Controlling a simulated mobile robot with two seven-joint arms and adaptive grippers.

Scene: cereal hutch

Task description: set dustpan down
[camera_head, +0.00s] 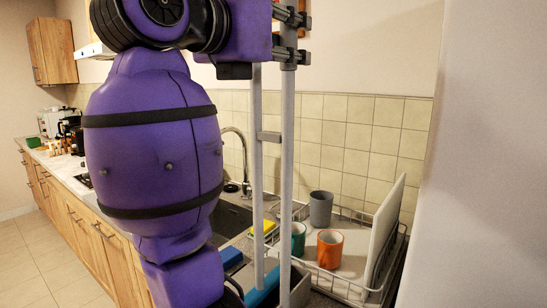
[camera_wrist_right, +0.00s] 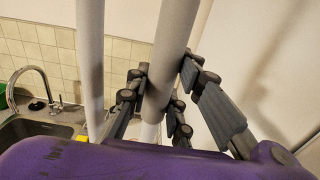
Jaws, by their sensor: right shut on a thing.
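The dustpan (camera_head: 287,160) is a long grey pole held upright at the right of my purple arm in the head view. A second, thinner pole stands beside it, joined by a small grey clip (camera_head: 268,136). At its low end are a blue part (camera_head: 262,289) and a grey box-like part (camera_head: 300,287), both cut by the frame's bottom. My right gripper (camera_head: 291,38) is shut on the thicker pole near the top. In the right wrist view my gripper (camera_wrist_right: 160,86) closes around the pole (camera_wrist_right: 169,35). My left gripper does not show.
Behind the poles is a counter with a sink (camera_head: 230,218) and faucet (camera_head: 241,155). A wire dish rack (camera_head: 372,291) holds an orange mug (camera_head: 329,249), a green mug (camera_head: 298,240), a grey cup (camera_head: 320,208) and a white board (camera_head: 384,235). Open floor (camera_head: 40,262) lies at left.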

